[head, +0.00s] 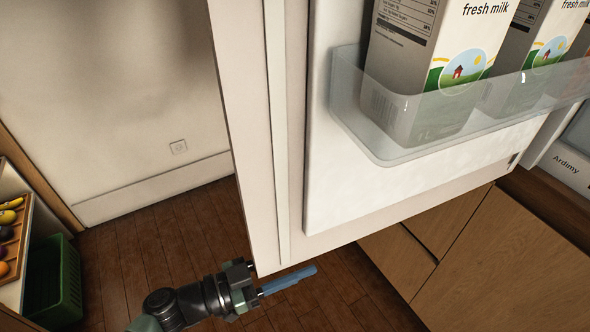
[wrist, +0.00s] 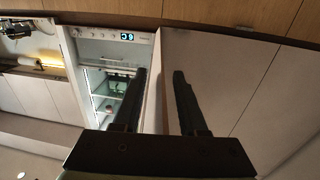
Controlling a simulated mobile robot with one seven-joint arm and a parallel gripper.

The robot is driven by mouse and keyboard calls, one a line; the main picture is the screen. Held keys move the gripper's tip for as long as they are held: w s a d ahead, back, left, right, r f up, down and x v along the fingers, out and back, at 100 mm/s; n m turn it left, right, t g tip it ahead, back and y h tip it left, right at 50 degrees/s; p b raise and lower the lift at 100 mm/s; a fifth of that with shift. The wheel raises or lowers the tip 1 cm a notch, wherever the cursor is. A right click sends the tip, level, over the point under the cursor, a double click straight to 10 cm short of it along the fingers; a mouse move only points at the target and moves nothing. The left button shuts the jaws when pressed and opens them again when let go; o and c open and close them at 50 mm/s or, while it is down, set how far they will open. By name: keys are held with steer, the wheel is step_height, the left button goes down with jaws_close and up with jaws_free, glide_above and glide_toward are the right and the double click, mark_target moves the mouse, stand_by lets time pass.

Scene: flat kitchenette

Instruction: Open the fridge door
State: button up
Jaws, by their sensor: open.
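The fridge door (head: 250,130) stands open in the head view, its inner side with a clear shelf (head: 375,145) facing me. My gripper (head: 280,274) is at the door's lower free corner. Its blue finger shows on the inner side; the other finger is partly hidden by the door. In the wrist view, my gripper (wrist: 160,74) is open, with the edge of the fridge door (wrist: 156,95) between its two dark fingers. I cannot tell whether either finger touches the door. The lit fridge interior (wrist: 105,90) shows left of the fingers.
Milk cartons (head: 425,70) stand in the door shelf. Wooden cabinets (head: 470,255) are at lower right. A green crate (head: 50,285) and a fruit tray (head: 12,235) are at the left. The wooden floor (head: 165,240) left of the door looks clear up to the wall.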

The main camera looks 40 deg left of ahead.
steer(key=b+v, duration=0.1)
steer(key=v, duration=1.2)
steer(key=shift+b, duration=0.35)
